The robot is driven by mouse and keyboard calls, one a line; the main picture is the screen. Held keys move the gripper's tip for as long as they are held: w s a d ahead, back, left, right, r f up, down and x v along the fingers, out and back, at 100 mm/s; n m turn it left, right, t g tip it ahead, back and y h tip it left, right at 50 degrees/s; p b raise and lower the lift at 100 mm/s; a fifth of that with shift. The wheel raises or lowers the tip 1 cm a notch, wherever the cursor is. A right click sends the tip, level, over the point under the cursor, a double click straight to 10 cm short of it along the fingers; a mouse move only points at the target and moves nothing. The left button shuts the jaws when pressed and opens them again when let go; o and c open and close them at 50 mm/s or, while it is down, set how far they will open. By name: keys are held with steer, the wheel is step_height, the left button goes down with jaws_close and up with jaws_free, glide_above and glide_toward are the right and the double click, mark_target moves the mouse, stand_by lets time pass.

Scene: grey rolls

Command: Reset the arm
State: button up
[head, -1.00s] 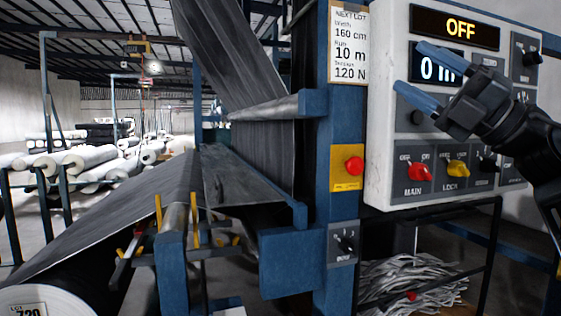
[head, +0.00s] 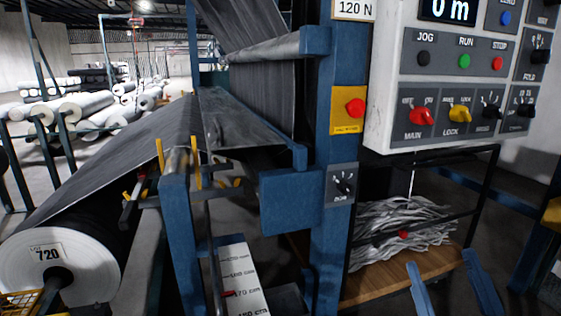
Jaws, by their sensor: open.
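My gripper (head: 447,277) shows at the bottom right of the head view, with only its two blue fingers in frame. The fingers are wide apart with nothing between them. They are in front of the wooden shelf under the control panel, well below the panel. The rest of my arm is out of view. The white control panel (head: 384,105) at the upper right has a red MAIN knob (head: 421,116), a yellow LOCK knob (head: 459,113), and JOG, RUN and red buttons. Its display (head: 447,10) reads 0 m.
A blue machine post (head: 330,240) carries a red button on a yellow plate (head: 347,108) and a dial (head: 342,185). Grey fabric runs over rollers from a roll labelled 720 (head: 70,265). A heap of pale strips (head: 405,222) lies on the wooden shelf (head: 385,284). White rolls (head: 60,110) are stacked behind.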

steer(key=s+d+f+m+g+h, duration=0.1)
steer(key=s+f+m+g, duration=0.3)
steer(key=s, duration=1.1)
steer(key=s+f+m+g+h+p, duration=0.1)
steer(key=s+f+m+g+h, duration=0.2)
steer(key=s, duration=1.3)
step_height(320, 180, down, 7)
steer(key=g, duration=0.3)
steer(key=shift+d+m+g+h, duration=0.3)
steer(key=shift+d+m+g, duration=0.1)
steer(key=shift+r, duration=0.1)
